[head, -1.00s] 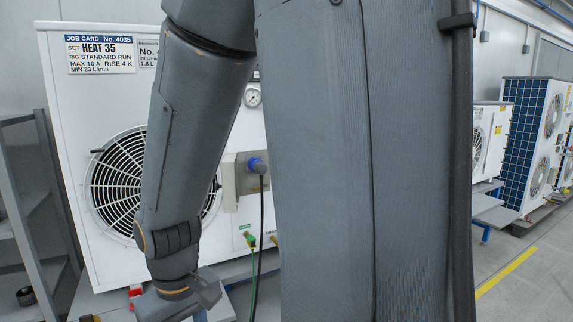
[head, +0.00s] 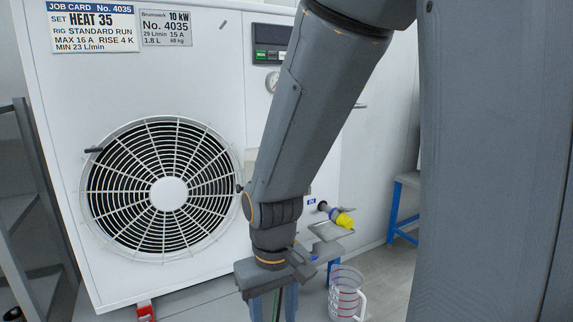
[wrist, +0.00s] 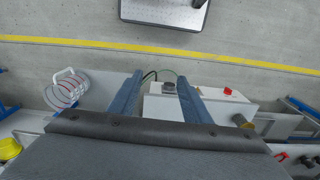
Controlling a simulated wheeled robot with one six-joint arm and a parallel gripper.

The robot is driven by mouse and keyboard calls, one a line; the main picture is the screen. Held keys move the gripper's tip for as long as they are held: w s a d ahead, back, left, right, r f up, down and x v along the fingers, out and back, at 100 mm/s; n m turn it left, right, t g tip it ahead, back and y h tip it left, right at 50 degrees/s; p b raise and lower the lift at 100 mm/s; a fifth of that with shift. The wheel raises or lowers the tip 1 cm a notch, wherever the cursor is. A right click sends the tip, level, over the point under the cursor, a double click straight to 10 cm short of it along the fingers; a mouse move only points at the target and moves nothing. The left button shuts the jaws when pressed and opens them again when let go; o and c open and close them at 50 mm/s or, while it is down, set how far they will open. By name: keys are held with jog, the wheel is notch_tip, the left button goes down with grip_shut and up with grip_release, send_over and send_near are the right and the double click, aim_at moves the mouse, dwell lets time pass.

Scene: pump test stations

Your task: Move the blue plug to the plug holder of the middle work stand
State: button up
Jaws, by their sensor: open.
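I cannot make out the blue plug now; the grey socket box that held it is hidden behind my arm in the head view. My gripper (head: 273,306) points down in front of the white unit (head: 225,90) marked No. 4035. It is open, and its two blue-grey fingers also show in the wrist view (wrist: 160,84). I cannot tell what that part is. No plug holder can be made out.
A clear jug (head: 345,293) with red bands stands right of my gripper. A yellow connector (head: 344,219) is near the unit's right side. A grey shelf rack (head: 38,200) stands left. A blue-legged stand (head: 404,205) is behind. Floor with a yellow line (wrist: 250,62) lies open.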

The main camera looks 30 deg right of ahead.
jog(key=shift+o, duration=0.9)
jog(key=w+d+r+n+t+p, duration=0.1)
jog(key=w+d+n+t+p, duration=0.3)
jog(key=w, duration=0.7)
jog(key=shift+d+r+h, duration=0.4)
jog(key=shift+d, duration=0.75)
jog(key=w+d+r+n+t+p, duration=0.4)
jog(key=w+d+n+t+p, duration=0.15)
jog(key=w, duration=0.45)
jog(key=w+d+r+n+t+y+p, duration=0.1)
jog(key=w+d+r+n+t+p, duration=0.3)
jog(key=r, duration=0.7)
jog(key=d+n+t+p, duration=0.2)
jog(key=d+n+t, duration=0.2)
jog(key=n, duration=0.1)
jog(key=shift+w+d+r+p, duration=0.15)
jog(key=shift+d+r+p, duration=0.15)
jog(key=shift+d+r, duration=0.1)
jog(key=shift+w+t, duration=0.1)
jog(key=shift+t, duration=0.15)
jog(key=w+b, duration=0.1)
jog(key=w, duration=0.2)
jog(key=w+b, duration=0.1)
jog(key=w, duration=0.3)
jog(key=shift+w+a+f, duration=0.15)
jog(key=shift+w, duration=0.1)
jog(key=shift+w+b, duration=0.3)
jog(key=shift+w, duration=0.4)
